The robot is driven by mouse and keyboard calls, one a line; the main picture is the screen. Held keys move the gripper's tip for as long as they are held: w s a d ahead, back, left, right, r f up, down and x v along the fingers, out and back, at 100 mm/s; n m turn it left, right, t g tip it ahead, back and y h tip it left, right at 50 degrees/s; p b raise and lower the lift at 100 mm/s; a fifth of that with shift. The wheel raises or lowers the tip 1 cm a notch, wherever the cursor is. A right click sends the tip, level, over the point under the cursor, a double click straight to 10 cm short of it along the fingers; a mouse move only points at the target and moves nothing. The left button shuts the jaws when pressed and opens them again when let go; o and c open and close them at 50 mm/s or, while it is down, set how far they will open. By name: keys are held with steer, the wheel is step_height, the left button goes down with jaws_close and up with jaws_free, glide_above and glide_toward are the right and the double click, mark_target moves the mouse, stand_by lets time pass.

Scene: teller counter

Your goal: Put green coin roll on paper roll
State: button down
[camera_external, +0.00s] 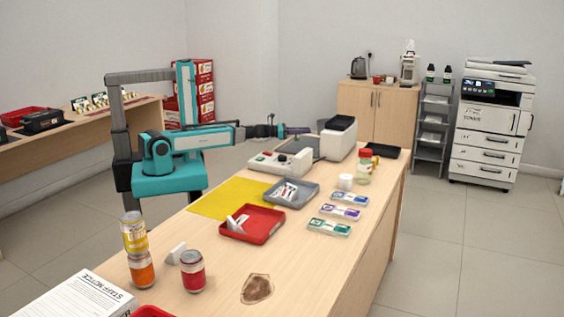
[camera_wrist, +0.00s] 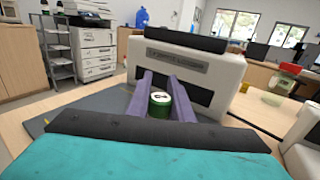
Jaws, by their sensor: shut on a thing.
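The green coin roll (camera_wrist: 160,102) has a pale top with a dark mark and sits upright between the purple fingers of my gripper (camera_wrist: 161,88) in the wrist view. My gripper is shut on it. In the external view my gripper (camera_external: 298,131) is at the far left side of the counter, near a white and black machine; the coin roll cannot be made out there. The paper roll, a short white cylinder (camera_external: 345,182), stands on the counter right of the grey tray, nearer the camera than my gripper. I cannot see it in the wrist view.
The white and black machine (camera_external: 338,137) stands beside my gripper, with a white device (camera_external: 282,158) nearer. A red-lidded jar (camera_external: 364,166) stands just behind the paper roll. Grey (camera_external: 291,193) and red (camera_external: 252,224) trays and several cards lie nearby. Cans stand at the near end.

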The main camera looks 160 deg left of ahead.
steer(key=shift+f+b, duration=0.3)
steer(key=shift+f, duration=1.45)
steer(key=shift+f, duration=0.1)
steer(key=c, duration=1.6)
jaws_free()
steer(key=shift+o, duration=0.2)
steer(key=shift+d, duration=0.1)
steer(key=shift+s+d, duration=0.2)
steer(key=shift+d, duration=0.4)
steer(key=p+v, duration=0.1)
steer(key=v, duration=0.2)
steer(key=p+v, duration=0.1)
steer(key=v, duration=0.1)
steer(key=shift+r+p, duration=0.3)
steer(key=shift+p, duration=0.6)
